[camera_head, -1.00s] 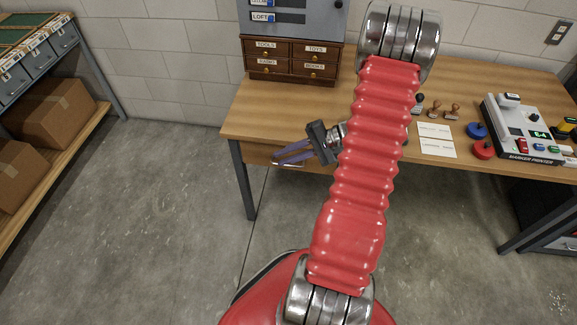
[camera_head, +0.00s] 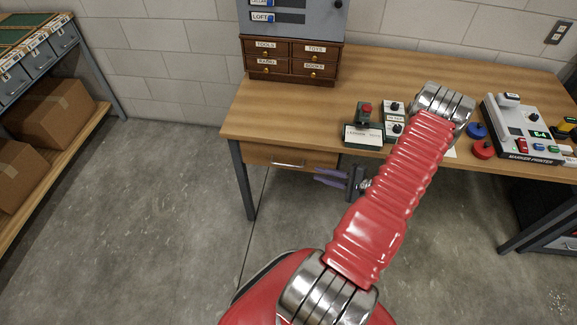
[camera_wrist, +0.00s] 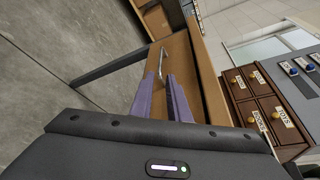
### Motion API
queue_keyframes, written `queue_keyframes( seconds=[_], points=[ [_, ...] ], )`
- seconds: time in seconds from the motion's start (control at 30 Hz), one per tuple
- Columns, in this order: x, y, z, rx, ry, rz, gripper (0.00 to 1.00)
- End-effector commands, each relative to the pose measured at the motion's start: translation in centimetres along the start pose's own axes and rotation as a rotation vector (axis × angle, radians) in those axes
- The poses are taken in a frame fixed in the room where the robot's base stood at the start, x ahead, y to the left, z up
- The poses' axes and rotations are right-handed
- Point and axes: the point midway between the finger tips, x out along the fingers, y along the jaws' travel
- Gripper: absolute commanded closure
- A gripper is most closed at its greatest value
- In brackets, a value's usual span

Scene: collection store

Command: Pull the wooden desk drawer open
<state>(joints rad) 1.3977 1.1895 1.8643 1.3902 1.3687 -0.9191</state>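The wooden desk drawer (camera_head: 262,154) sits under the left end of the desktop. Its front looks flush, with no visible gap. Its metal bar handle (camera_head: 289,163) is in clear view, and the handle also shows in the wrist view (camera_wrist: 161,63), beyond the fingertips. My gripper (camera_head: 317,175) is to the right of the handle and slightly lower in the head view, with its purple fingers pointing left. In the wrist view my gripper (camera_wrist: 162,75) shows a gap between the two fingers, with nothing held. The fingers look apart from the handle.
The wooden desk (camera_head: 390,75) carries a small brown drawer cabinet (camera_head: 291,61), a red-button box (camera_head: 364,124) and a marker printer (camera_head: 528,125). A desk leg (camera_head: 242,180) stands left of the drawer. A shelf with cardboard boxes (camera_head: 62,112) is at far left. Floor before the desk is clear.

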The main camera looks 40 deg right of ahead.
Motion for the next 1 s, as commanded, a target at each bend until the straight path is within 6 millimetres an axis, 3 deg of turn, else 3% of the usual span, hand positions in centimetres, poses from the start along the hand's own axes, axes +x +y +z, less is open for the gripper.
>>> queue_keyframes(
  seconds=[0.37,1.0],
  points=[
    [1.2,0.0,0.1,0.0,-0.004,0.003,0.85],
    [9.7,0.1,0.2,0.0,-0.004,0.004,0.85]
  ],
)
